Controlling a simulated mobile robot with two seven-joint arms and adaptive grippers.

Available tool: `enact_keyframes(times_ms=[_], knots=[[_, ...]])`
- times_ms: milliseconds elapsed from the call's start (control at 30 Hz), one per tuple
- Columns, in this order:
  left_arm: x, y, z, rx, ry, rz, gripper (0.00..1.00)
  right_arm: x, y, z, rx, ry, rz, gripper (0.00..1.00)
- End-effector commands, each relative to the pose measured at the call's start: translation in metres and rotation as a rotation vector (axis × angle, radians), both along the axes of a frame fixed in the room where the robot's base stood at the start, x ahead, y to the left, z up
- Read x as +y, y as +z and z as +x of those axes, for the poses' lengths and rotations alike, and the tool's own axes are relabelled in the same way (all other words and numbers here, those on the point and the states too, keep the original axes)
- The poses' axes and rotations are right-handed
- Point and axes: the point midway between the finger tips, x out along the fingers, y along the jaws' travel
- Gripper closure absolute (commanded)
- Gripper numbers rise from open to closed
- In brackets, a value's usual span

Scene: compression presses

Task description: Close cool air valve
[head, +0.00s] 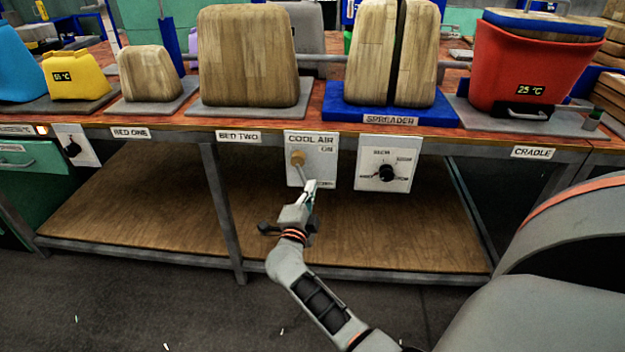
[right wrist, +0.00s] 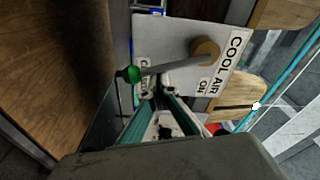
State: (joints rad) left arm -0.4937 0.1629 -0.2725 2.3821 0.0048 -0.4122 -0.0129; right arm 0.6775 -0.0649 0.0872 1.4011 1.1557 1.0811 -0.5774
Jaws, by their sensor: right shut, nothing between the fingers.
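The cool air valve panel (head: 326,168) is a white plate on the table's front edge, lettered COOL AIR, with ON at its right. Its round tan hub (head: 297,158) also shows in the right wrist view (right wrist: 205,50). There a grey lever (right wrist: 165,67) runs from the hub to a green ball (right wrist: 130,74) near the small lower label, which is hard to read. In the head view the lever slants down and right. My right gripper (head: 312,184) is shut and empty, at the panel's lower part beside the lever; I cannot tell if they touch. My left gripper is out of view.
A second panel with a black dial (head: 386,172) sits to the right. Wooden blocks on BED TWO (head: 248,60) and the SPREADER (head: 390,117), and a red CRADLE container (head: 530,65), stand above. A wooden lower shelf (head: 130,210) lies below the tabletop.

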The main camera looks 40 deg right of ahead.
Motion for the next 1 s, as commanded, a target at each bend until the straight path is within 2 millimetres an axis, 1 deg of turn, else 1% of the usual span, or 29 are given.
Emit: enact_keyframes(times_ms=[200, 500, 1000], knots=[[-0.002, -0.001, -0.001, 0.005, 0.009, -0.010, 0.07, 0.008, -0.006, 0.010, -0.124, 0.002, 0.108, 1.00], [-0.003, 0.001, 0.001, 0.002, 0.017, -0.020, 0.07, 0.015, -0.009, 0.017, -0.227, 0.002, 0.193, 1.00], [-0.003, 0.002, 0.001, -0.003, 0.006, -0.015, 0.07, 0.017, -0.009, 0.019, -0.256, 0.002, 0.219, 1.00]])
